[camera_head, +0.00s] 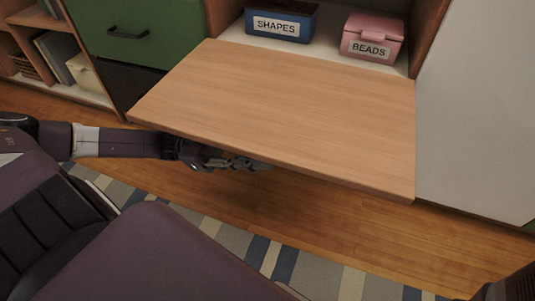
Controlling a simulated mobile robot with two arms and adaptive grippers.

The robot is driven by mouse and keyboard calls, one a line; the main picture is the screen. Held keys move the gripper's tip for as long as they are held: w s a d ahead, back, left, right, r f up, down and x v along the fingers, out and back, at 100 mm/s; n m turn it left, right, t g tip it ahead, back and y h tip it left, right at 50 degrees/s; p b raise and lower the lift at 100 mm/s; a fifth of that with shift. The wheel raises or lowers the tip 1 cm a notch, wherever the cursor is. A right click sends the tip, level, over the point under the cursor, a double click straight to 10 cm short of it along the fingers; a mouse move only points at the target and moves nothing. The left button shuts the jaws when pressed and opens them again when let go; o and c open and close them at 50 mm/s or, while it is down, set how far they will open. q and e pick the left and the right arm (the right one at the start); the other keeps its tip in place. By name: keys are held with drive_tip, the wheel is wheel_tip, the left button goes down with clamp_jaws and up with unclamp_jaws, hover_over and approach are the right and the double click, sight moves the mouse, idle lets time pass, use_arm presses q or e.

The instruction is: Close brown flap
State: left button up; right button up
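The brown flap (290,110) is a wide wooden panel, folded down and lying about level in front of an open cabinet compartment. My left gripper (255,165) is below the flap's front edge, toward its left half. The flap partly hides its fingers, so I cannot tell whether they are open or touch the underside. A dark part of my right arm shows in the bottom right corner, but its gripper is not clearly visible.
Inside the compartment stand a blue SHAPES box (282,20) and a pink BEADS box (372,38). A green drawer (140,32) is at left, with open shelves (50,45) beyond. A white panel (475,110) is at right. A striped rug (270,255) covers the floor below.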

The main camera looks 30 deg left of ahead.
use_arm(q)
drive_tip(key=shift+w+d+r, duration=0.1)
drive_tip(key=shift+d+r, duration=0.15)
drive_tip(key=shift+d, duration=0.4)
drive_tip(key=shift+c, duration=0.3)
clamp_jaws()
